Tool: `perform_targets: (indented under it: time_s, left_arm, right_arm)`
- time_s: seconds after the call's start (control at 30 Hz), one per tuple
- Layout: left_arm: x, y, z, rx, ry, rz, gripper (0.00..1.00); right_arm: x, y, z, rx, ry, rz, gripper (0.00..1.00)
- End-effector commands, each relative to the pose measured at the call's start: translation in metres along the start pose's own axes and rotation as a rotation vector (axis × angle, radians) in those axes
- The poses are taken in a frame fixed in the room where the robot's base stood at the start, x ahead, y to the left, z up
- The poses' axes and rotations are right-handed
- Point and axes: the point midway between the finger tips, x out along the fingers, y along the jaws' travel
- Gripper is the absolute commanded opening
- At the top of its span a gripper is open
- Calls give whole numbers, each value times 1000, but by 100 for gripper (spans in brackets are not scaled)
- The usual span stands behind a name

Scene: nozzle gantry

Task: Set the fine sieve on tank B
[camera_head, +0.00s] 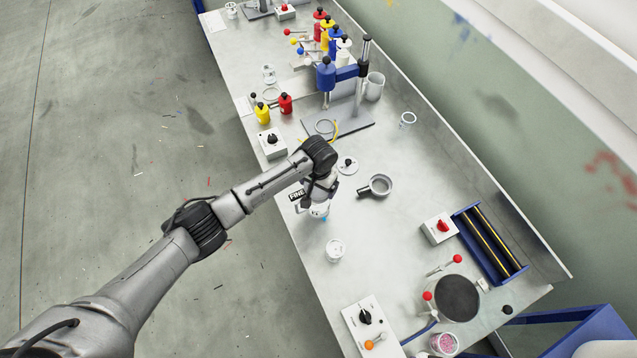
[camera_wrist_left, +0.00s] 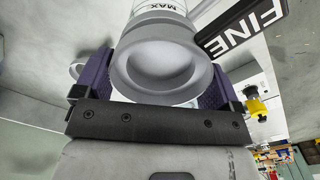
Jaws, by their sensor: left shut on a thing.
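My left gripper (camera_head: 318,200) is over the front half of the bench, pointing down. In the left wrist view its purple fingers are shut on a grey funnel-like ring, the fine sieve (camera_wrist_left: 160,85). A black tag (camera_wrist_left: 245,30) reading FINE sticks out beside it and also shows in the head view. A clear vessel with MAX on it (camera_wrist_left: 158,6) shows right beyond the sieve; I cannot tell whether they touch or read its letter. A blue-tinted part shows under the gripper in the head view. Another clear vessel (camera_head: 335,250) stands nearer. My right gripper is out of view.
A dark-handled ring sieve (camera_head: 380,186) and a white lid-like disc (camera_head: 347,166) lie right of the gripper. A switch box (camera_head: 272,143), a blue tray (camera_head: 488,243) and a dark round plate (camera_head: 457,297) stand around. Bare bench lies right of the nearer vessel.

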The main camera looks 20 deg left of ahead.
Motion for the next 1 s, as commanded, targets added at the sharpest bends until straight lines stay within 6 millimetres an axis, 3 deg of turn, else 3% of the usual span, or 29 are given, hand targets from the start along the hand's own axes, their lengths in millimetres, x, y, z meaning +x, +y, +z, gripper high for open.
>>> perform_targets:
  time_s: [1.0]
  left_arm:
    - [11, 0, 0, 1, 0, 1, 65]
  right_arm:
    - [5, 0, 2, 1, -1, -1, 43]
